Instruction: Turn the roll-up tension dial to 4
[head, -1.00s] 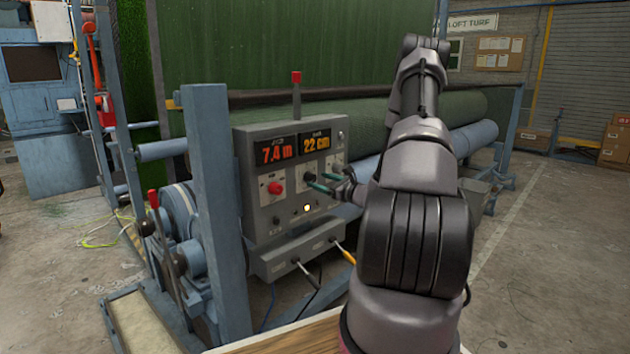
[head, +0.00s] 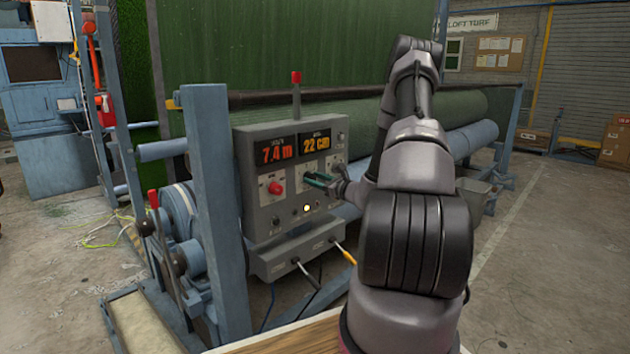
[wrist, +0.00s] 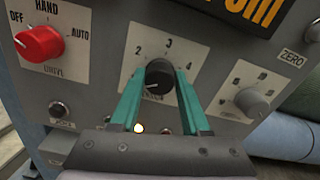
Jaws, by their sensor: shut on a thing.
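The tension dial (wrist: 158,78) is a black round knob on a white plate with numbers 2, 3 and 4 readable around its upper side. In the wrist view, the teal fingers of my gripper (wrist: 160,92) stand on both sides of the knob and are shut on it. A white pointer mark shows on the knob's lower left; the lowest numbers are hidden by a finger. In the head view, my gripper (head: 318,182) reaches the grey control box (head: 262,222) from the right and covers the dial.
A red HAND/OFF/AUTO knob (wrist: 40,43) sits left of the dial, and a grey knob (wrist: 252,102) sits to its right. A lit yellow button (head: 307,208) is below. Displays above read 7.4 m and 22 cm. Levers (head: 345,253) project under the box.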

